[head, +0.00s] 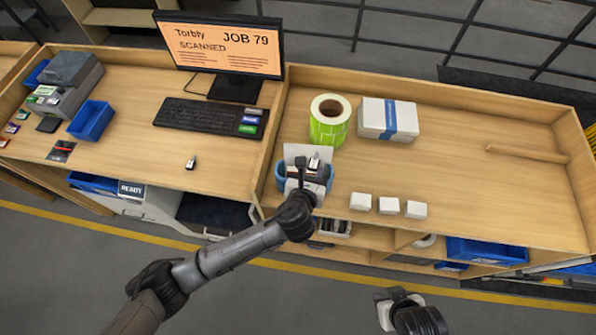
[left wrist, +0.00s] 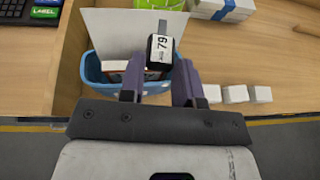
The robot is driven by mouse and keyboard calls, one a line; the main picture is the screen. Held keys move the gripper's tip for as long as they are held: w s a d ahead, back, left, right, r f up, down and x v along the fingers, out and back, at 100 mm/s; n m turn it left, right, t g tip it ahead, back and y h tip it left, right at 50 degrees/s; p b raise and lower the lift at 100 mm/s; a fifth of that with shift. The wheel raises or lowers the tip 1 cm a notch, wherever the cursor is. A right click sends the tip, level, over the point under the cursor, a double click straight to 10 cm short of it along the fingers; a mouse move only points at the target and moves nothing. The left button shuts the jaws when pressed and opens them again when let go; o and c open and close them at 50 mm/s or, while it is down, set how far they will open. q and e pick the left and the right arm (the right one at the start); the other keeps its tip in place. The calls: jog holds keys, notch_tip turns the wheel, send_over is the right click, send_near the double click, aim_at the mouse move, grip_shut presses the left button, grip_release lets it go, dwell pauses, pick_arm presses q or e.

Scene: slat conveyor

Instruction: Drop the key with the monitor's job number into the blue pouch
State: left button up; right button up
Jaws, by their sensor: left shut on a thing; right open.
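The monitor (head: 225,45) reads "JOB 79", "Torbly" and "SCANNED". My left gripper (head: 306,184) is shut on a dark key with a white tag reading 79 (left wrist: 162,48). The key sticks out past the fingertips (left wrist: 158,82) in the left wrist view. The blue pouch (head: 281,178) stands at the middle divider, under and around the gripper in the picture. In the left wrist view the pouch (left wrist: 92,72) holds a white sheet and a box-like item. The key appears over its right part; the height gap is unclear. My right gripper (head: 392,302) is open and empty, off the front edge.
A green label roll (head: 329,122), a white box stack (head: 388,119) and three small white boxes (head: 388,205) are on the right bench. A blue tray (head: 91,120) is at left. The right bench's middle is clear.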

pick_arm(q)
jog(key=s+d+r, duration=0.3)
jog(key=d+r, duration=0.1)
jog(key=d, duration=0.2)
jog(key=shift+s+b, duration=0.2)
jog(key=shift+b, duration=0.2)
jog(key=shift+r, duration=0.1)
